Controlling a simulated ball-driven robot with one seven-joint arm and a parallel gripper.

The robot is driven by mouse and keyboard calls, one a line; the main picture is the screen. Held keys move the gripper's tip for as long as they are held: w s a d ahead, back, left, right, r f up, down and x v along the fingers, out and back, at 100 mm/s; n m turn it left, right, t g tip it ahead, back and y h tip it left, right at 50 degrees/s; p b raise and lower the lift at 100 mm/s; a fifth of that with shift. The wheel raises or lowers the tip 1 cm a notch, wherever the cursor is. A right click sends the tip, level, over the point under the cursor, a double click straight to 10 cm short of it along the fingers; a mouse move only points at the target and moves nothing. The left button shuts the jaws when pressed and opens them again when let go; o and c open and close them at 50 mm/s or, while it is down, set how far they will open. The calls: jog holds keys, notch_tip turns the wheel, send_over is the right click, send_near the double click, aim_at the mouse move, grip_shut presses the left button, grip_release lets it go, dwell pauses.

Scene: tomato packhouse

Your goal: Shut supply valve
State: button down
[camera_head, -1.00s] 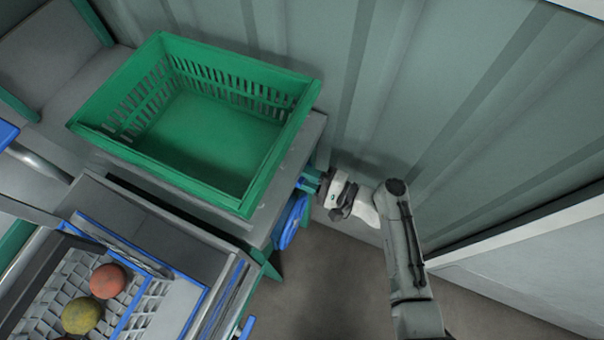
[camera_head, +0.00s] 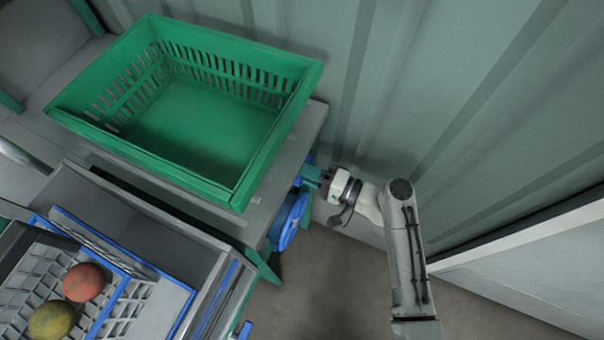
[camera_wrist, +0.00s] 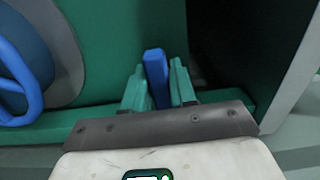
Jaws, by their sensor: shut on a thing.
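In the wrist view, a blue bar (camera_wrist: 156,78), which looks like the supply valve's lever, stands between the two green fingers of my gripper (camera_wrist: 158,82). The fingers are shut on it. In the head view my gripper (camera_head: 322,177) is at the right end of the grey bench, by the wall. The bar is mostly hidden there by my gripper and the bench edge. The valve body and the lever's pivot cannot be made out.
A blue handwheel (camera_head: 290,221) is on the bench end beside my gripper, and also at left in the wrist view (camera_wrist: 12,80). An empty green crate (camera_head: 244,188) sits on the bench. A tray with round fruits (camera_head: 84,282) is lower left. The corrugated wall (camera_head: 440,70) is close behind.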

dwell(0.3)
jog(key=c, duration=1)
grip_release()
jog(key=shift+d, duration=0.1)
jog(key=v, duration=1)
jog(key=shift+s+d, duration=0.2)
jog(key=shift+d, duration=0.1)
